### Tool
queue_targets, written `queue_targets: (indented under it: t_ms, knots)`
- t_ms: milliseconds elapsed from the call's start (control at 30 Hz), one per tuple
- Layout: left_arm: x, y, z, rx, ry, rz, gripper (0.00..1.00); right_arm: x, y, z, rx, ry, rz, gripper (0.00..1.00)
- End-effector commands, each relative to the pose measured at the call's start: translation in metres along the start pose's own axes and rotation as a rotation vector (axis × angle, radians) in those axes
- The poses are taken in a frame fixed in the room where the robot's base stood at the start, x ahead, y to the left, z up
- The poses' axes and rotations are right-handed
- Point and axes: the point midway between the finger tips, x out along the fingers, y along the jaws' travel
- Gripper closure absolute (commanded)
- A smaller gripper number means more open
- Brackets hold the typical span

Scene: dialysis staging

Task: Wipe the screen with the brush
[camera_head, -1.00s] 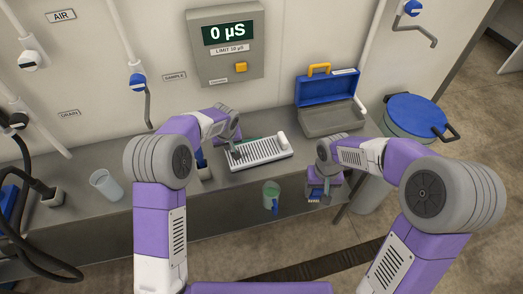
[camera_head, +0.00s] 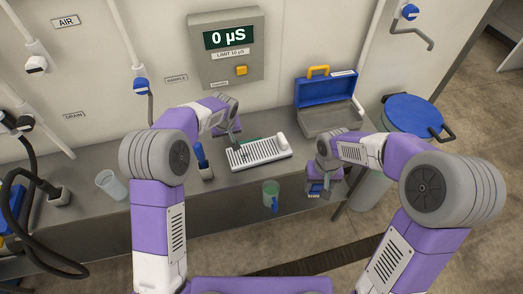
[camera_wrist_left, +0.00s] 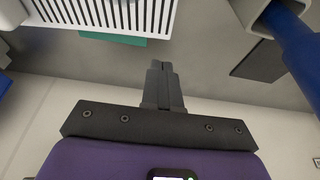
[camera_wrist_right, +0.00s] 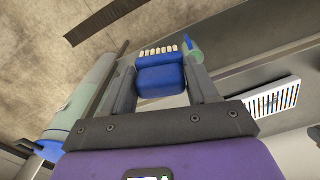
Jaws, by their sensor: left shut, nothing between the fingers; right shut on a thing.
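The brush (camera_wrist_right: 162,74), a blue block with a row of pale bristles, is between the fingers of my right gripper (camera_wrist_right: 168,80), which is shut on it. In the head view, my right gripper (camera_head: 322,190) holds the brush beyond the counter's front edge, right of the mug. The lit display screen (camera_head: 229,35) reads 0 µS on the grey wall box. A white slotted grate (camera_head: 262,154) lies on the counter. My left gripper (camera_wrist_left: 163,68) is shut and empty. In the head view it hangs near the grate's left end (camera_head: 237,153).
A blue-handled item (camera_head: 199,153) stands in a holder left of the grate. A green mug (camera_head: 270,191) is near the front edge. A clear cup (camera_head: 111,184) stands left. An open blue-lidded case (camera_head: 328,104) and a blue-lidded bin (camera_head: 413,115) are right.

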Motion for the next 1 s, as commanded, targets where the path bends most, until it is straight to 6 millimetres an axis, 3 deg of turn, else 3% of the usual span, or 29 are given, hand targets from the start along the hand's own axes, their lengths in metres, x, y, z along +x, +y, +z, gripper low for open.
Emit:
queue_targets:
  t_ms: [167, 633, 800, 1000]
  knots:
    - [-0.014, 0.001, -0.001, 0.001, 0.002, 0.001, 1.00, -0.001, 0.000, 0.000, 0.000, 0.000, 0.000, 0.65]
    - [-0.105, 0.000, -0.001, 0.000, 0.002, 0.002, 1.00, -0.009, 0.000, 0.000, 0.000, 0.000, 0.000, 0.65]
    - [-0.119, 0.000, 0.000, 0.001, 0.001, 0.001, 1.00, -0.009, 0.000, 0.000, 0.000, 0.000, 0.000, 0.65]
    - [-0.121, 0.000, 0.000, 0.000, 0.000, 0.000, 1.00, -0.009, 0.000, 0.000, 0.000, 0.000, 0.000, 0.65]
